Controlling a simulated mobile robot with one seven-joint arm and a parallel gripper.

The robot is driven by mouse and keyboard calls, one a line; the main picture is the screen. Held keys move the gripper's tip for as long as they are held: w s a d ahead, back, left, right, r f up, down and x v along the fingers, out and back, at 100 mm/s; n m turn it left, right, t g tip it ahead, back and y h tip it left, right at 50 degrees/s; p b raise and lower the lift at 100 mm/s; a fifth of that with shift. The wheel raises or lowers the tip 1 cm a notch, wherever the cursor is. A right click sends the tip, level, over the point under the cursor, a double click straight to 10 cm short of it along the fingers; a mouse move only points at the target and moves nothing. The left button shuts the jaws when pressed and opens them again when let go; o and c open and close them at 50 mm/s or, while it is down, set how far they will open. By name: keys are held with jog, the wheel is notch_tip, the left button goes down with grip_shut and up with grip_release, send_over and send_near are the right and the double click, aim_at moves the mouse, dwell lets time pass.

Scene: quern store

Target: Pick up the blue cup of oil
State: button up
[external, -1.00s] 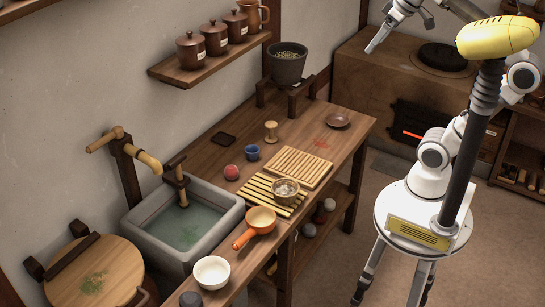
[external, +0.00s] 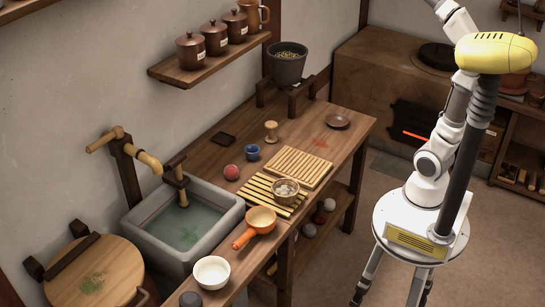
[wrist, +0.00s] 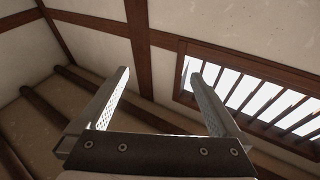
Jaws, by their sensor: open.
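The small blue cup (external: 252,152) stands upright on the wooden counter, between a red ball and a wooden spool-shaped piece. Its contents are too small to make out. My gripper (wrist: 160,95) shows in the wrist view with its two fingers spread apart and nothing between them. It faces up toward the wall, ceiling beams and a barred window, far from the cup. In the external view my arm rises at the right and its gripper end is out of the frame.
Near the cup are the red ball (external: 231,172), spool (external: 271,131), slatted boards (external: 299,167), a small bowl (external: 286,190) and an orange-handled pan (external: 261,219). A stone sink (external: 150,220) is at left, a dark pot (external: 288,65) on a stand behind. Open floor lies between me and the counter.

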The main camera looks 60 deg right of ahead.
jog(key=w+a+n+t+y+b, duration=0.2)
jog(key=w+a+n+t+y, duration=0.3)
jog(key=w+n+y, duration=0.5)
jog(key=w+a+f+n+g+y+b, duration=0.15)
jog(key=a+f+n+g+y, duration=0.3)
jog(key=f, duration=0.45)
jog(key=m+g, duration=0.3)
jog(key=g, duration=0.5)
send_near(256, 149)
jog(key=s+r, duration=0.4)
jog(key=s, duration=0.3)
jog(key=shift+y, duration=0.45)
jog(key=b+x, duration=0.1)
jog(key=x, duration=0.2)
jog(key=b+x, duration=0.1)
jog(key=x, duration=0.3)
jog(key=b+x, duration=0.1)
jog(key=x, duration=0.2)
jog(key=shift+w+d+r, duration=0.1)
jog(key=shift+w, duration=0.4)
jog(key=shift+w+d+b+x, duration=0.15)
jog(key=shift+b+x, duration=0.2)
jog(key=shift+x, duration=1.1)
jog(key=shift+w+d+b+x, duration=0.15)
jog(key=shift+b+x, duration=0.15)
jog(key=shift+x, duration=1.15)
jog(key=shift+s+r, duration=0.1)
jog(key=shift+r, duration=0.05)
jog(key=c, duration=1.4)
